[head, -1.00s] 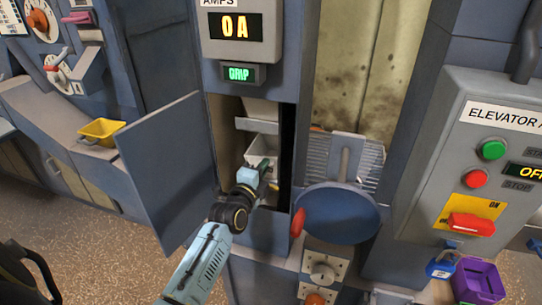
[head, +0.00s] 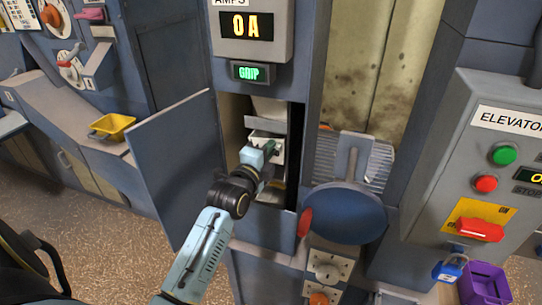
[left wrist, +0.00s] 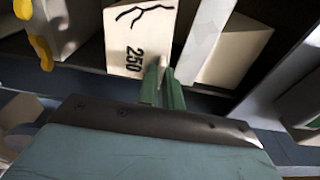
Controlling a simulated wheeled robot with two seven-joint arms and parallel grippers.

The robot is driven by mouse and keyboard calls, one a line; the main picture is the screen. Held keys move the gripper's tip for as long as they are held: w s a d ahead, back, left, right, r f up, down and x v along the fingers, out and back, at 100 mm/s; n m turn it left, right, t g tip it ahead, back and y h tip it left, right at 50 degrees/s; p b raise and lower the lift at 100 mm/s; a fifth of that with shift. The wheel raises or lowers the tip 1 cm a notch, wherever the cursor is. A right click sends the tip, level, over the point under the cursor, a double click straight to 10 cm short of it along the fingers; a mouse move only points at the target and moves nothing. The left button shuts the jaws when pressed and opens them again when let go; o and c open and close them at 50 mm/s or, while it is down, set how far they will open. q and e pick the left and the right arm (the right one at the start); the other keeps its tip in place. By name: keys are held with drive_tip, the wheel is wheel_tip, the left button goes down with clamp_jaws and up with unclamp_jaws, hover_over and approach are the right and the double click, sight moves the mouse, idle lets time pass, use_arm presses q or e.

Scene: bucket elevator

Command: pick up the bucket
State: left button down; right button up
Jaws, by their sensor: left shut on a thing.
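A pale bucket (head: 277,154) is inside the open hatch of the blue elevator casing (head: 225,130). In the left wrist view the bucket (left wrist: 130,45) shows a black crack-like line and the number 250 on its face. My left gripper (head: 268,156) reaches into the hatch. Its green fingers (left wrist: 163,88) are shut on the bucket's near edge. The fingertips are partly hidden against the bucket. My right gripper is not in view.
The hatch door (head: 178,165) stands open to the left. A round blue cover (head: 345,215) with a red knob (head: 304,222) is to the right. A yellow bin (head: 112,126) sits on the left ledge, and a purple bin (head: 484,285) is at lower right.

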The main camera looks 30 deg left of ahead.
use_arm(q)
drive_tip(key=s+d, duration=0.2)
drive_tip(key=s, duration=0.9)
drive_tip(key=s+d, duration=0.3)
drive_tip(key=s, duration=0.8)
drive_tip(key=shift+s+d, duration=0.15)
drive_tip(key=shift+d, duration=0.05)
